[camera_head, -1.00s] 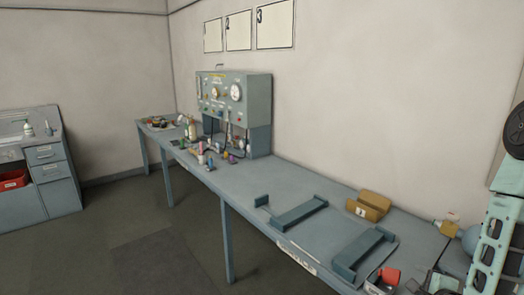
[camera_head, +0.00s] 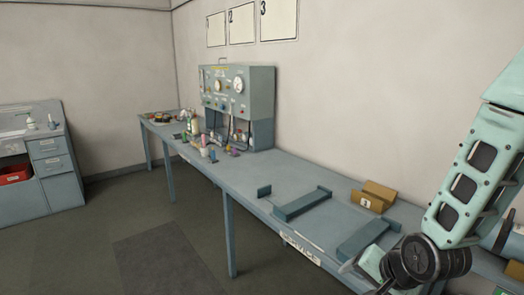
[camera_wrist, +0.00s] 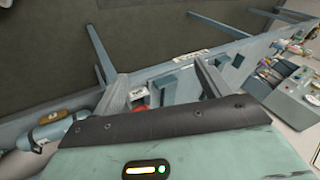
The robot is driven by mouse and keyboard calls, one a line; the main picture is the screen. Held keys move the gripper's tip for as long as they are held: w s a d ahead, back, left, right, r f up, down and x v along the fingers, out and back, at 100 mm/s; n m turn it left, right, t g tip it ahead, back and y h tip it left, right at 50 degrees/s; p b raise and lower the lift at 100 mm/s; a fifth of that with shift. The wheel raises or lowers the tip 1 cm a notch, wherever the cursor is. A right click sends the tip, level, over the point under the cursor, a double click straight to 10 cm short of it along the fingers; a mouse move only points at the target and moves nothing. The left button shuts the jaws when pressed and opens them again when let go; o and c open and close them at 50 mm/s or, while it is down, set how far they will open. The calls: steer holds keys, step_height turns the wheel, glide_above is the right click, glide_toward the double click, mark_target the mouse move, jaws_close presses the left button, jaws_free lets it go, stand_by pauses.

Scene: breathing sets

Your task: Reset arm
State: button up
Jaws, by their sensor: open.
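My gripper (camera_wrist: 160,85) is open in the wrist view, its two grey fingers spread apart with nothing between the tips. It points out over the long blue-grey workbench (camera_head: 285,175). In the head view my pale green arm comes in from the right edge and bends down to a dark round joint. The gripper shows only in part at the bottom edge there, in front of the bench's near end.
Two blue-grey cradles (camera_head: 302,204) and a tan numbered holder (camera_head: 374,196) lie on the bench. A gauge panel (camera_head: 238,92) stands farther back, with small bottles before it. A red item (camera_wrist: 140,108) and a cylinder (camera_wrist: 47,133) show in the wrist view. Floor (camera_head: 110,225) is clear at left.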

steer(key=s+a+r+n+g+b, duration=0.1)
steer(key=s+a+n+g+b, duration=0.1)
steer(key=s+n, duration=0.3)
steer(key=s+a+r+n+g+h+b, duration=0.1)
steer(key=s+a+r+n+g+b, duration=0.1)
steer(key=s+n, duration=0.3)
steer(key=s+a+r+n+g+h+b, duration=0.1)
steer(key=s+a+n, duration=0.3)
steer(key=s, duration=0.6)
steer(key=shift+s+r+n+g+b, duration=0.35)
steer(key=shift+r+n+g+b, duration=0.1)
steer(key=shift+r+n, duration=0.3)
steer(key=shift+f, duration=0.1)
